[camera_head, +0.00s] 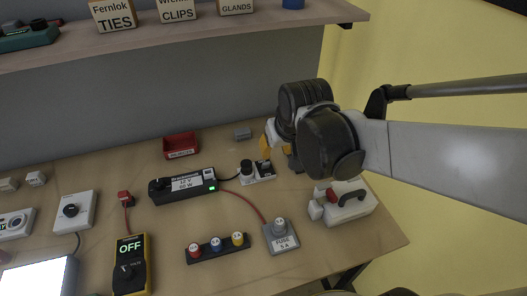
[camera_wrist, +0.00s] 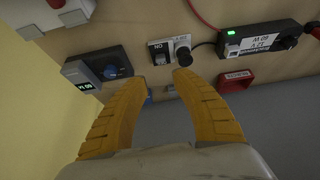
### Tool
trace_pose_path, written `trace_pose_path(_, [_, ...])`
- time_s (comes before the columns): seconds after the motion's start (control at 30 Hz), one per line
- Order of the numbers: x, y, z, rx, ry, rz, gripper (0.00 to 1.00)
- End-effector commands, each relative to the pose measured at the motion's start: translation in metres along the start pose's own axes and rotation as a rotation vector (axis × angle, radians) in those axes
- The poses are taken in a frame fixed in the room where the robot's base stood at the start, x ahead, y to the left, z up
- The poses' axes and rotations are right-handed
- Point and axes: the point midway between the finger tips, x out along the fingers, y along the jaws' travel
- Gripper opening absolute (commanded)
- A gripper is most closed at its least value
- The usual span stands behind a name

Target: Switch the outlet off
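The outlet (camera_head: 263,178) is a small white block on the table with a black plug (camera_head: 246,167) at its left and a dark rocker switch (camera_head: 264,167) at its right. In the wrist view, seen upside down, the outlet (camera_wrist: 171,41) shows the switch (camera_wrist: 160,55), marked ON, beside the black plug (camera_wrist: 183,53). My gripper (camera_wrist: 160,80) has its yellow fingers spread apart with nothing between them, its tips just short of the outlet's switch. In the head view my gripper (camera_head: 267,144) is just behind the outlet, partly hidden by my wrist.
A black power supply (camera_head: 170,193) with a green light stands left of the outlet, joined by a cable. A red bin (camera_head: 180,145) lies behind it. A fuse box (camera_head: 281,239) and a white device with a black handle (camera_head: 346,208) are nearer. A shelf (camera_head: 190,36) overhangs the back.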

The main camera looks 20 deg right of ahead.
Motion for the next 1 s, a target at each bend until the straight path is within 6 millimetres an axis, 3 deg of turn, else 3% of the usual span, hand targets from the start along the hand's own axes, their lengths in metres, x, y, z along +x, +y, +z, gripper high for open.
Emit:
trace_pose_path(0.03, [0.009,0.0,-0.012,0.0,-0.017,0.0,0.32])
trace_pose_path(0.23, [0.046,0.0,-0.026,0.0,-0.065,0.0,0.32])
trace_pose_path(0.47, [0.068,0.0,-0.027,0.0,-0.077,0.0,0.32])
trace_pose_path(0.8, [0.134,0.0,-0.021,0.0,-0.076,0.0,0.32])
trace_pose_path(1.0, [0.158,0.0,-0.02,0.0,-0.076,0.0,0.32])
